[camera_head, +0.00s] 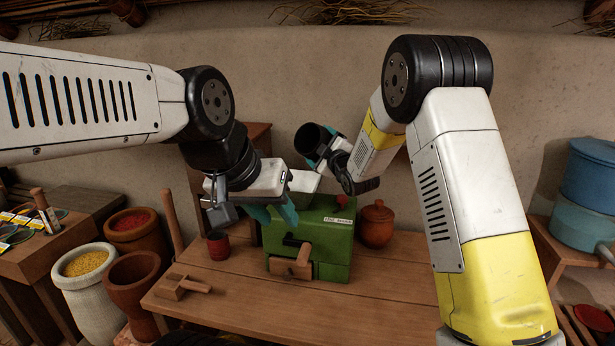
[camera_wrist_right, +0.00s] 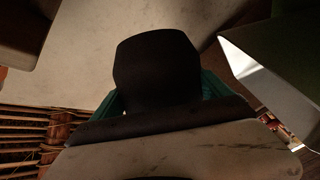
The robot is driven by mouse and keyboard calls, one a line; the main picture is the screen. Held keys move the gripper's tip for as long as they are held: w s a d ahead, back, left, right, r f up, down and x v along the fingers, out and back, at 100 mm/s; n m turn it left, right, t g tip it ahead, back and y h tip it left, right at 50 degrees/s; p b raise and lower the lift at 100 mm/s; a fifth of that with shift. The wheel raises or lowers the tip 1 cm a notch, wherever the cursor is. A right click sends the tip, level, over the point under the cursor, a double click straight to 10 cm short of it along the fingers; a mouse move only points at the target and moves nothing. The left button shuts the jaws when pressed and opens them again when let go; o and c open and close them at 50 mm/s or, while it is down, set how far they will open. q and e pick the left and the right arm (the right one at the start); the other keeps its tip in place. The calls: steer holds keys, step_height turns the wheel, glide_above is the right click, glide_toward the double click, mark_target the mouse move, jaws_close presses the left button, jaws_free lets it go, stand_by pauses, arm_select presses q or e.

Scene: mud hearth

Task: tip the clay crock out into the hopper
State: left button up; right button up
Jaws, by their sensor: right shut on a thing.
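The dark clay crock (camera_head: 308,139) is held in the air, tilted on its side, mouth facing left in the head view. My right gripper (camera_head: 328,150) is shut on it. In the right wrist view the crock (camera_wrist_right: 158,72) sits between the teal fingers; its contents are hidden. The pale hopper (camera_head: 305,182) stands on the green mill box (camera_head: 322,232), below the crock and apart from it. A pale slanted face, likely the hopper, shows at right in the wrist view (camera_wrist_right: 258,78). My left gripper (camera_head: 278,213) is at the box's upper left; its grip is unclear.
A red lidded pot (camera_head: 376,223) stands right of the box on the wooden table (camera_head: 225,298). A small red cup (camera_head: 218,245) and wooden mallet (camera_head: 183,286) are left. Filled containers, including a white sack (camera_head: 92,290), stand left of the table. Blue tubs (camera_head: 588,190) stand far right.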

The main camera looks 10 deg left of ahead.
mark_target(307, 130)
steer(key=shift+n+b, duration=0.3)
steer(key=shift+b, duration=0.1)
steer(key=shift+s+a+r+n+t+y+b, duration=0.15)
steer(key=shift+r+n+t+y+b, duration=0.25)
steer(key=shift+n+b, duration=0.5)
stand_by(0.4)
steer(key=shift+s+a+r+n+y+b, duration=0.35)
steer(key=shift+s+r+n+b, duration=0.3)
steer(key=shift+n+b, duration=0.3)
steer(key=shift+s+a+r+n+t+y+b, duration=0.2)
steer(key=shift+s+r+n+t+y+b, duration=0.15)
steer(key=shift+n, duration=0.5)
stand_by(0.3)
steer(key=shift+s+a+f+n+y, duration=0.15)
steer(key=shift+n+y, duration=0.15)
steer(key=shift+n, duration=0.25)
steer(key=shift+s+a+f+n+y, duration=0.1)
steer(key=shift+n+y, duration=0.2)
steer(key=shift+n, duration=0.25)
steer(key=shift+s+a+r+n+y, duration=0.1)
steer(key=shift+s+r+n+y, duration=0.15)
steer(key=shift+n, duration=0.4)
steer(key=shift+s+a+r+n+y, duration=0.15)
steer(key=shift+n+y, duration=0.2)
steer(key=shift+n, duration=0.35)
steer(key=shift+s+a+r+n+y, duration=0.1)
steer(key=shift+s+r+n+y, duration=0.15)
steer(key=shift+n, duration=0.4)
stand_by(1.1)
